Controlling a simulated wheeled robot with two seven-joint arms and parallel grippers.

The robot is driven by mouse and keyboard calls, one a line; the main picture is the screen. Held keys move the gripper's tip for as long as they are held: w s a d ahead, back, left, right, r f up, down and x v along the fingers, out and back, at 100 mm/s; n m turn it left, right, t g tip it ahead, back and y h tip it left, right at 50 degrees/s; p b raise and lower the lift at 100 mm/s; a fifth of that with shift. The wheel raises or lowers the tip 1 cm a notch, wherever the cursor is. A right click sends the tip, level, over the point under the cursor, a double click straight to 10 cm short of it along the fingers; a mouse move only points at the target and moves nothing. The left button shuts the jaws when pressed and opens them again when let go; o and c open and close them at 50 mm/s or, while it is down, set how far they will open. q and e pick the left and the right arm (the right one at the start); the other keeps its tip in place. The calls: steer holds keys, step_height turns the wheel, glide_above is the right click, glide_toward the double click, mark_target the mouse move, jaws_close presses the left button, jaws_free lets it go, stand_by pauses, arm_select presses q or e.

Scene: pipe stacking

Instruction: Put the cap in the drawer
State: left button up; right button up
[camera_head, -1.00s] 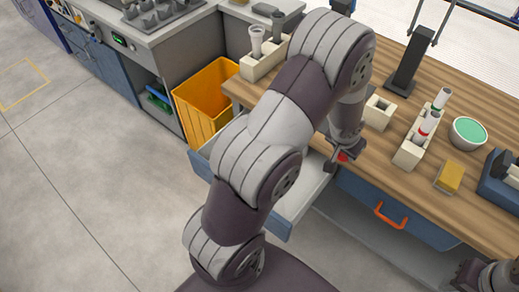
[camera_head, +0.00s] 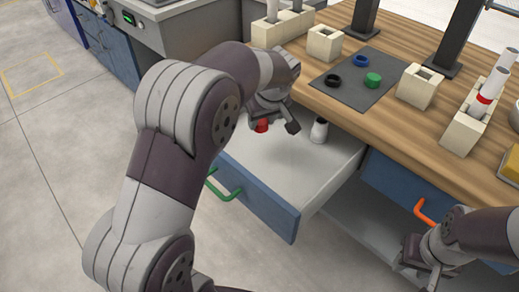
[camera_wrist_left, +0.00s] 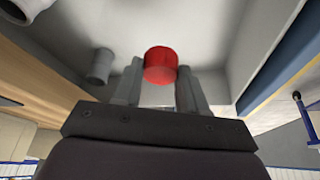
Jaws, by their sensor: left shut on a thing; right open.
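A red cap (camera_head: 262,126) is between the fingers of my left gripper (camera_head: 272,117). The left wrist view shows the cap (camera_wrist_left: 160,65) at the tips of both fingers, with the pale drawer interior behind it. The gripper is over the left part of the open drawer (camera_head: 285,160), which has a blue front and a green handle. I cannot tell whether the cap touches the drawer floor. My right gripper (camera_head: 428,262) is open and empty at the lower right, in front of the bench.
A small grey-white cylinder (camera_head: 319,131) stands in the drawer. On the bench, a dark mat (camera_head: 358,92) holds a black ring, a blue ring and a green cap (camera_head: 373,80). Beige blocks and a holder with pipes (camera_head: 462,132) stand nearby. A drawer with an orange handle (camera_head: 421,210) is closed.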

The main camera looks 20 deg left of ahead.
arm_select(q)
steer(key=b, duration=0.2)
glide_above(233, 150)
step_height(233, 150, down, 5)
steer(key=shift+w+d+r, duration=0.1)
steer(key=shift+w, duration=0.05)
steer(key=shift+f, duration=0.35)
step_height(233, 150, down, 4)
steer(key=shift+r+b, duration=0.15)
steer(key=shift+b, duration=0.6)
steer(key=shift+r, duration=0.15)
steer(key=o, duration=1)
